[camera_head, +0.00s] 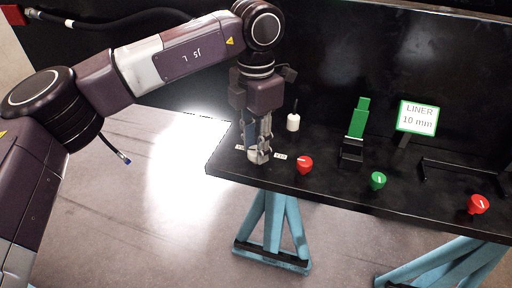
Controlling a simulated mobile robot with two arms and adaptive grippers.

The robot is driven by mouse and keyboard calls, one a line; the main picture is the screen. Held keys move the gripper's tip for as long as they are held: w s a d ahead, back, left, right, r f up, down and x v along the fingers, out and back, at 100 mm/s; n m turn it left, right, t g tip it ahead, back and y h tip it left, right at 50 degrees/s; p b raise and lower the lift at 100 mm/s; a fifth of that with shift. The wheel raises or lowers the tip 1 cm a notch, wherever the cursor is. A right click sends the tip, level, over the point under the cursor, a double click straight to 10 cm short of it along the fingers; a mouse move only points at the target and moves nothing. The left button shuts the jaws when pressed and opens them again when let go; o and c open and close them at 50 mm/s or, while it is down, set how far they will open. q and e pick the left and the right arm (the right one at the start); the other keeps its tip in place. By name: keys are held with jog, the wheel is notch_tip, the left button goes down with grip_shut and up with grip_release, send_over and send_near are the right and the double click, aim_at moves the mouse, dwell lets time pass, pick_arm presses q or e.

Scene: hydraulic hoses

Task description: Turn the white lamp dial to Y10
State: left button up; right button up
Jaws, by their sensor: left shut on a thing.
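The white lamp dial (256,157) sits near the left front corner of the black bench, mostly covered by my gripper. My left gripper (258,150) points down over it, with its fingers shut on the dial. A small label (280,156) reading roughly Y10 lies just right of the dial. Another small label (240,148) shows partly to the left, its text hidden. The dial's pointer mark cannot be made out. My right gripper is not in view.
On the black bench (340,190) stand a red dial (305,165), a green dial (378,181) and another red dial (478,204). A green upright piece (358,118) and a LINER 10 mm sign (417,118) stand further right.

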aim_at(256, 150)
pick_arm(q)
jog(key=shift+m, duration=0.8)
jog(key=o, duration=1.2)
jog(key=shift+c, duration=0.2)
notch_tip(256, 150, up, 12)
